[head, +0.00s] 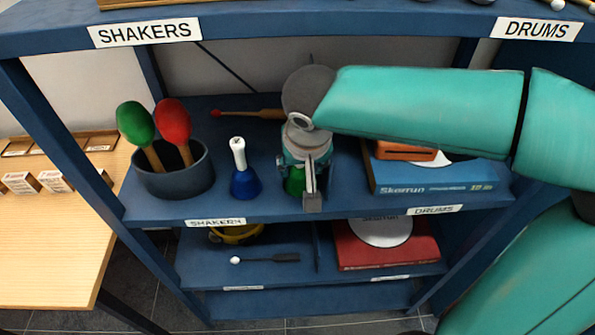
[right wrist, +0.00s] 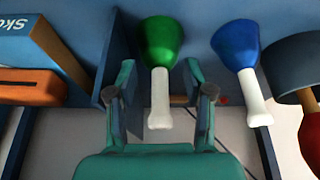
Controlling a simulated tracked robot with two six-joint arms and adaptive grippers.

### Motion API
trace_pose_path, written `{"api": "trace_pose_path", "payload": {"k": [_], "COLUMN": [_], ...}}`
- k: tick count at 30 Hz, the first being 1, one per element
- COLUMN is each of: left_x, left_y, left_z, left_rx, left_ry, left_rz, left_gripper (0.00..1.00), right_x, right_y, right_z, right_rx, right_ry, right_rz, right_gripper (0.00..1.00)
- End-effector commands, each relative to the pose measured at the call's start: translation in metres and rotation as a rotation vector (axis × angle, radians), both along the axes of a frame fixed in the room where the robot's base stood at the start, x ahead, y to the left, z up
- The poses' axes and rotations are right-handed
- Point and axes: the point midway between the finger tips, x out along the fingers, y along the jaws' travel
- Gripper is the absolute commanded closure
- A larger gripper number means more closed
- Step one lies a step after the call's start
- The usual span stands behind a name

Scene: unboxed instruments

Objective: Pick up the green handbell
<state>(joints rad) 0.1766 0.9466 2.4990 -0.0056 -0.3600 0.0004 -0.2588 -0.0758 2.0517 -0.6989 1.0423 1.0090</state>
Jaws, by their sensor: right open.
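The green handbell (head: 294,182) stands on the upper shelf, mostly hidden behind my right gripper (head: 306,180) in the head view. In the right wrist view its green bell (right wrist: 164,42) and white handle (right wrist: 159,98) show clearly. My right gripper (right wrist: 160,85) is open, with one finger on each side of the handbell in that view. Gaps show between the fingers and the handle, and I see no contact. My left gripper is not in view.
A blue handbell (head: 244,183) stands close to the left. Further left, a dark pot (head: 175,178) holds a green and a red maraca. A blue box (head: 435,175) lies to the right. A shelf divider (right wrist: 113,50) is close beside one finger.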

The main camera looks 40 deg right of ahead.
Motion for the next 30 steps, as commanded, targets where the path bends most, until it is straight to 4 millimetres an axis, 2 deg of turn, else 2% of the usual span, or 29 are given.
{"api": "trace_pose_path", "payload": {"k": [8, 11, 18, 20, 27, 28, 30], "left_x": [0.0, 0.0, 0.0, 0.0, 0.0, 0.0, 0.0], "left_y": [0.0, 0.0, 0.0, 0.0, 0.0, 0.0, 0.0], "left_z": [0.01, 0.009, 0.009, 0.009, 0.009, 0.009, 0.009], "left_rx": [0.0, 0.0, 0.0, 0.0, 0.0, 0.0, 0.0], "left_ry": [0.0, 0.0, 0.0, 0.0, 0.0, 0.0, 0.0], "left_rz": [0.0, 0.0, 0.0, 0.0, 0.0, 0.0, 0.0], "left_gripper": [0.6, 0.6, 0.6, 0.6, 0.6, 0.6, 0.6], "right_x": [0.037, 0.038, 0.038, 0.038, 0.038, 0.038, 0.038], "right_y": [-0.021, -0.021, -0.021, -0.021, -0.021, -0.021, -0.021], "right_z": [0.0, -0.01, -0.012, -0.012, -0.012, -0.012, -0.012], "right_rx": [0.0, 0.001, 0.001, 0.001, 0.001, 0.001, 0.001], "right_ry": [0.001, 0.003, 0.001, 0.001, 0.001, 0.001, 0.002], "right_rz": [-0.003, 0.0, -0.001, -0.001, -0.001, -0.001, -0.001], "right_gripper": [0.49, 0.49, 0.49, 0.57, 0.97, 1.0, 1.0]}}
